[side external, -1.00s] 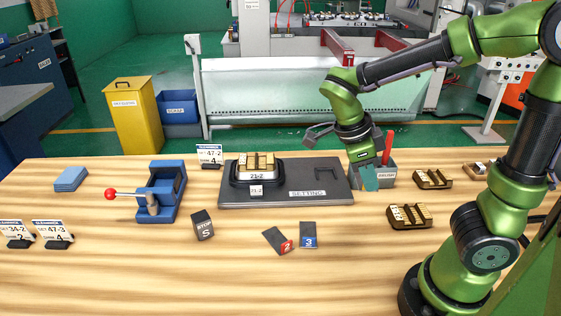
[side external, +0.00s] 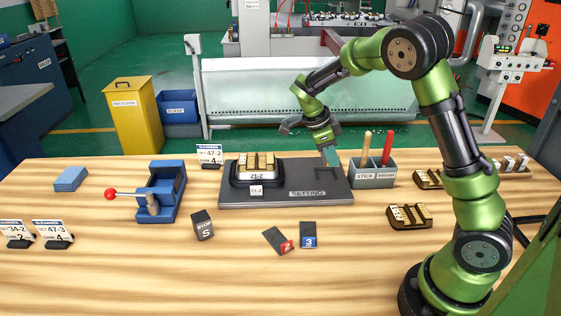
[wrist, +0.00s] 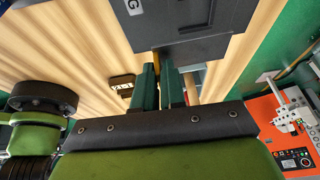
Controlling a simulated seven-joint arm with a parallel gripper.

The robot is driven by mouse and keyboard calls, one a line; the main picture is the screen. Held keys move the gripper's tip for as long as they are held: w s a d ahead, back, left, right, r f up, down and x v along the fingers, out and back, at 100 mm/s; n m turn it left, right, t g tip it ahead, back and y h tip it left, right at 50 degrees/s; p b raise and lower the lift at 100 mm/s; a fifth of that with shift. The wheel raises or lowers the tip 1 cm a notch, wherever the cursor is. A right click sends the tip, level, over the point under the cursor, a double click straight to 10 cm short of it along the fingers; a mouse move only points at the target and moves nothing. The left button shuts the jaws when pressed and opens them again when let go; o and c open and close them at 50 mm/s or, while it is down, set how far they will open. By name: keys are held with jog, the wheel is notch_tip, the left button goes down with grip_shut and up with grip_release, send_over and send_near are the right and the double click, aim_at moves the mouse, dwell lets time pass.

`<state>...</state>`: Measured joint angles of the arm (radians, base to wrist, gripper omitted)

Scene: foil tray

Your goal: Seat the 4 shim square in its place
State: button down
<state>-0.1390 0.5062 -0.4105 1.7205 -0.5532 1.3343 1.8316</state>
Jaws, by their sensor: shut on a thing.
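My gripper (side external: 330,158) is over the right part of the dark setting plate (side external: 280,199), with its green fingers pointing down. In the wrist view the fingers (wrist: 160,95) are close together, with a small yellow part of the 4 shim square (wrist: 157,62) between them; the rest of the shim is hard to make out. In the wrist view the setting plate (wrist: 150,33) lies just beyond the fingertips. The fingers hide part of the plate's recess, and I cannot tell whether the shim touches the plate.
A grey box (side external: 376,176) with a stick and a red brush stands close right of the plate. A type tray marked 21-2 (side external: 257,178) sits on the plate's left. Shims 2 (side external: 277,240) and 3 (side external: 308,235) lie in front.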

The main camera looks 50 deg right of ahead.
jog(key=shift+f, duration=3.2)
jog(key=shift+s+d+f, duration=0.1)
jog(key=shift+f, duration=0.35)
jog(key=c, duration=1.4)
grip_release()
jog(key=shift+c, duration=0.2)
jog(key=shift+r, duration=0.1)
jog(key=shift+r, duration=2.15)
